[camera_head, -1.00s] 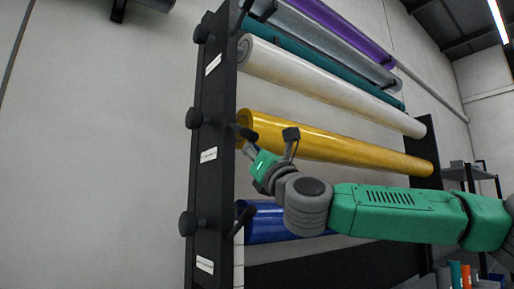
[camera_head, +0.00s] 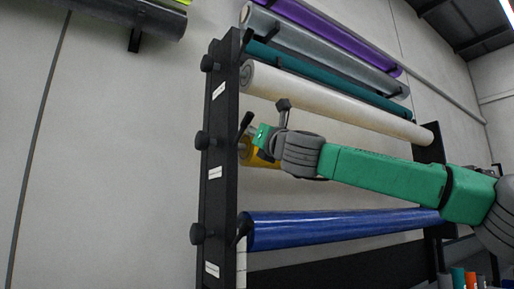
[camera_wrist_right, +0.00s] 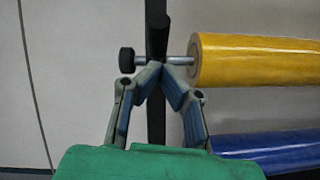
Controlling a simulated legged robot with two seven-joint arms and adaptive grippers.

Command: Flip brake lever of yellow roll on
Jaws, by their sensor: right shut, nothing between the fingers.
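The yellow roll (camera_head: 261,153) is mostly hidden behind my right arm in the head view. In the right wrist view the yellow roll (camera_wrist_right: 260,60) lies at the right, its end on a metal spindle with a black knob (camera_wrist_right: 127,60). A dark lever (camera_head: 245,125) stands tilted up beside the roll's left end in the head view. My right gripper (camera_head: 254,133) is close to it. In the wrist view my right gripper (camera_wrist_right: 162,66) is shut and empty, its tips at the spindle, just below a black upright bar (camera_wrist_right: 157,28). Contact cannot be told. My left gripper is out of view.
The black rack post (camera_head: 216,190) carries knobs and white labels. A white roll (camera_head: 330,103) is above and a blue roll (camera_head: 340,228) below. Teal, grey and purple rolls lie higher.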

